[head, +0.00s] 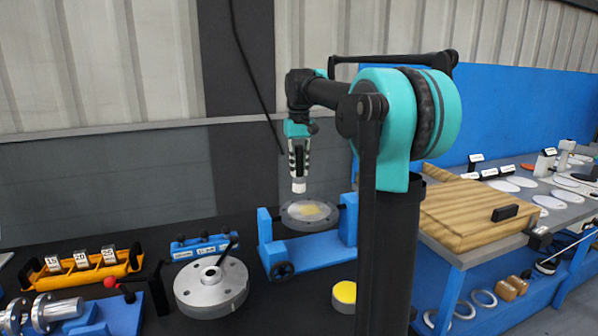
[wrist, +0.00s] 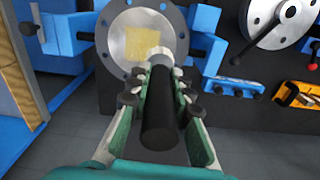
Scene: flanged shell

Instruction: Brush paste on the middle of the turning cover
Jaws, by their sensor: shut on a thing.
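The cover is a round grey metal disc (head: 296,215) held in a blue stand with a black hand wheel. A pale yellow patch of paste (head: 312,209) lies on its face, and the patch also shows in the wrist view (wrist: 150,45). My gripper (head: 299,165) is above the cover, pointing down. It is shut on a brush with a black handle (wrist: 160,120) and a whitish tip (head: 299,186).
A grey flanged part with a lever (head: 210,288) sits to the left.

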